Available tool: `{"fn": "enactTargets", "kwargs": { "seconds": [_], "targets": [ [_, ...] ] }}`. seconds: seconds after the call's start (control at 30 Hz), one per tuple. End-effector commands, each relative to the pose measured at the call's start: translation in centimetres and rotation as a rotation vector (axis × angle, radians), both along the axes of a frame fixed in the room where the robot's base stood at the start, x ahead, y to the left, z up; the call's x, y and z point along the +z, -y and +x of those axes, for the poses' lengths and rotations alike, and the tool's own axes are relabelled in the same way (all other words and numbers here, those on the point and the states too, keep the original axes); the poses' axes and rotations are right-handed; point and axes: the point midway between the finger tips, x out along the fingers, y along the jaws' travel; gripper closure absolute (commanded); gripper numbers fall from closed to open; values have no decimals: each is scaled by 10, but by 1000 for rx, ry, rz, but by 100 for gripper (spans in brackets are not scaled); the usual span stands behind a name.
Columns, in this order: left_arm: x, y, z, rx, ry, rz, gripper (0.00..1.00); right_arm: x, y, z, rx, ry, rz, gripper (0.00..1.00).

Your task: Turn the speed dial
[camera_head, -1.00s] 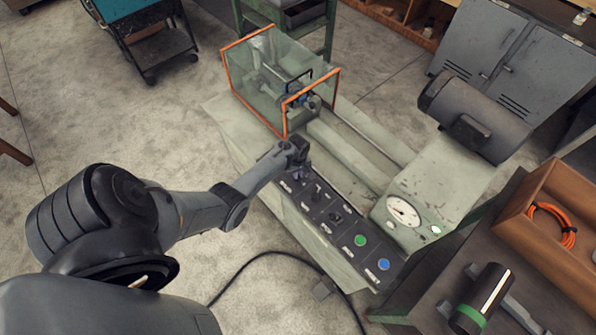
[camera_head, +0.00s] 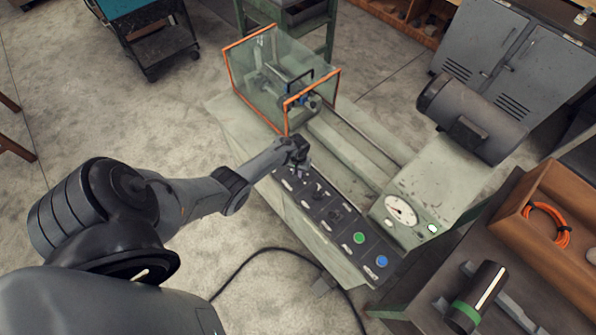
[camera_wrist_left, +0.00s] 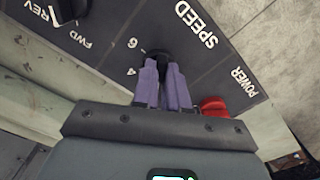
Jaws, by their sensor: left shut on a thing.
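The speed dial (camera_wrist_left: 157,56) is a small black knob on the dark control panel, beside the white SPEED label and the numbers 4 and 6 in the left wrist view. My left gripper (camera_wrist_left: 162,68) has its two purple fingers closed around the dial, covering part of it. In the head view the left gripper (camera_head: 297,165) is at the far left end of the panel (camera_head: 327,212) and hides the dial there. The right gripper is not in view.
A red button (camera_wrist_left: 215,106) by the POWER label is close to the fingers. The FWD/REV selector (camera_wrist_left: 65,10) is further along. Green (camera_head: 359,238) and blue (camera_head: 382,261) buttons sit at the panel's other end. An orange-framed clear guard (camera_head: 283,75) stands just behind the gripper.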

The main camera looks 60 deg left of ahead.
Motion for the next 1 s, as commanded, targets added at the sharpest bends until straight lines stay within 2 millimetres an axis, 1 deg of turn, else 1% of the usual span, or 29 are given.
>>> {"fn": "enactTargets", "kwargs": {
  "seconds": [0.5, 0.53, 0.67, 0.7, 1.0],
  "targets": [
    [1, 0, 0, -21, -1, -1, 100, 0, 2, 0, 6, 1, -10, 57],
    [0, 0, 0, -21, -1, -1, 84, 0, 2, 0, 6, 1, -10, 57],
    [0, 0, 0, -21, 0, 0, 64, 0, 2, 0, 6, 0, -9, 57],
    [0, 0, 0, -20, 0, 0, 62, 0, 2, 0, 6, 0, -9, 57],
    [2, 0, 0, -20, 0, 0, 62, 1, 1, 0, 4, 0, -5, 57]
  ]
}}
